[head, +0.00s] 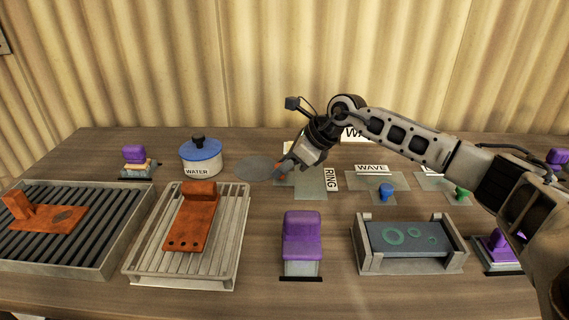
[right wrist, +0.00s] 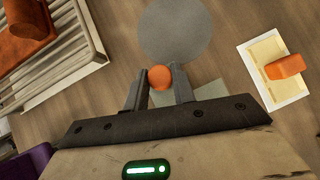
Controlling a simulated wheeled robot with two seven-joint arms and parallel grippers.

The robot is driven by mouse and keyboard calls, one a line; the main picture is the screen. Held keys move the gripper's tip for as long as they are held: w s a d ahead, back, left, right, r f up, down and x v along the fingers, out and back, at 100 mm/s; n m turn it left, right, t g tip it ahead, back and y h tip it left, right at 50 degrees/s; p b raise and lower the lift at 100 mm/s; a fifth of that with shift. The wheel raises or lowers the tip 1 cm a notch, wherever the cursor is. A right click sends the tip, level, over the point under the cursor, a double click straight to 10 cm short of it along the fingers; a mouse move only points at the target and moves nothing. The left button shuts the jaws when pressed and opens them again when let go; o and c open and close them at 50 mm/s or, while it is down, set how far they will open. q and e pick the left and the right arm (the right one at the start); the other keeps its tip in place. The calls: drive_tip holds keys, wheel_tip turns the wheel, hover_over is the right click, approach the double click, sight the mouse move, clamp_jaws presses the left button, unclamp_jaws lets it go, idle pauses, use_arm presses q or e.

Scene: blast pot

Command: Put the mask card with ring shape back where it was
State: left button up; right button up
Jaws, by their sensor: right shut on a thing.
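My right gripper (head: 282,172) is shut on an orange knob (right wrist: 159,78), low over the table near the RING sign (head: 331,180). The knob also shows at the fingertips in the head view. Pale green translucent sheets (head: 312,188) lie beside the sign, just right of the gripper. A pale green patch (right wrist: 210,91) shows beside the right finger in the right wrist view. I cannot tell which sheet belongs to the knob, or whether it touches the table. A grey round disc (head: 254,168) lies just left of the gripper. My left gripper is not in view.
A WAVE sign (head: 371,168) with a blue knob (head: 387,190) and a green knob (head: 462,194) stand to the right. A water pot (head: 200,157) is left. Slatted racks (head: 143,274), a purple-topped block (head: 302,242) and a grey cradle (head: 411,265) stand in front.

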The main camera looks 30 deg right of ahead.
drive_tip(key=shift+f, duration=0.25)
drive_tip(key=o, duration=1)
drive_tip(key=v, duration=1.2)
drive_tip(key=shift+r+b, duration=0.15)
drive_tip(key=shift+b, duration=0.25)
drive_tip(key=shift+s, duration=0.1)
